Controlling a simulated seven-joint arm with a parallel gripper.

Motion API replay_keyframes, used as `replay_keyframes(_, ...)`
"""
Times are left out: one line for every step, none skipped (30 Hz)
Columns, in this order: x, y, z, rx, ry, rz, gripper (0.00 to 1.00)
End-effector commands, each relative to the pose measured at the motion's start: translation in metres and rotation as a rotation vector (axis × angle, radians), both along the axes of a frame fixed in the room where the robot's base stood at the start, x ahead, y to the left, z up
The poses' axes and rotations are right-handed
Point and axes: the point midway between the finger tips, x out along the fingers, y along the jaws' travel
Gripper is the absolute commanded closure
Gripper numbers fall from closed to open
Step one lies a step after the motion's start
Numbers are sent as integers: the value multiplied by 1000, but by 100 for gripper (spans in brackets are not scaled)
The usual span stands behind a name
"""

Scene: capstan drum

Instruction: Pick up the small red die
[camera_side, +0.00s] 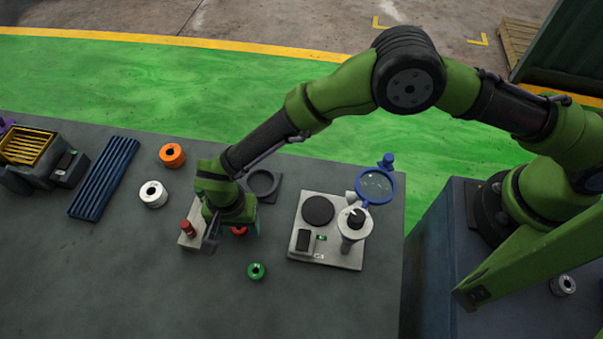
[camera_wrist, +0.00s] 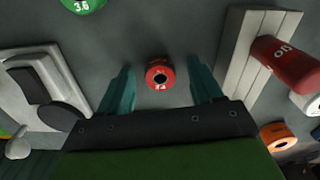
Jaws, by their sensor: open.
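The small red die (camera_wrist: 160,84) is a short red ring-like cylinder with a dark hole and white marking, lying on the grey table. In the wrist view it sits between the two teal fingers of my gripper (camera_wrist: 161,68), with a gap on each side. In the side view the red die (camera_side: 239,231) shows only partly under my gripper (camera_side: 233,238), which hides the rest. My gripper is open, pointing down, and holds nothing. The exact height of the fingertips above the table is hard to tell.
A pale ridged block (camera_wrist: 236,60) with a larger red cylinder (camera_wrist: 287,62) stands close to one finger. A green ring (camera_side: 256,271) lies in front. A scale-like device (camera_side: 300,252) with a blue magnifier (camera_side: 377,186) is to the right. Orange (camera_side: 171,155) and white (camera_side: 153,194) rings lie left.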

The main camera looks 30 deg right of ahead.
Motion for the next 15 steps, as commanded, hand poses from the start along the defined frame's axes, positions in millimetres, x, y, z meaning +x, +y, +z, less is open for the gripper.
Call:
replay_keyframes(0,0,0,0,0,0,35)
replay_keyframes(0,0,0,0,0,0,35)
replay_keyframes(0,0,0,0,0,0,39)
replay_keyframes(0,0,0,0,0,0,44)
replay_keyframes(0,0,0,0,0,0,48)
replay_keyframes(0,0,0,0,0,0,55)
replay_keyframes(0,0,0,0,0,0,59)
replay_keyframes(0,0,1,0,0,0,64)
replay_keyframes(0,0,1,0,0,0,70)
replay_keyframes(0,0,1,0,0,0,74)
replay_keyframes(0,0,1,0,0,0,79)
replay_keyframes(0,0,1,0,0,0,85)
replay_keyframes(0,0,1,0,0,0,90)
replay_keyframes(0,0,1,0,0,0,94)
replay_keyframes(0,0,1,0,0,0,99)
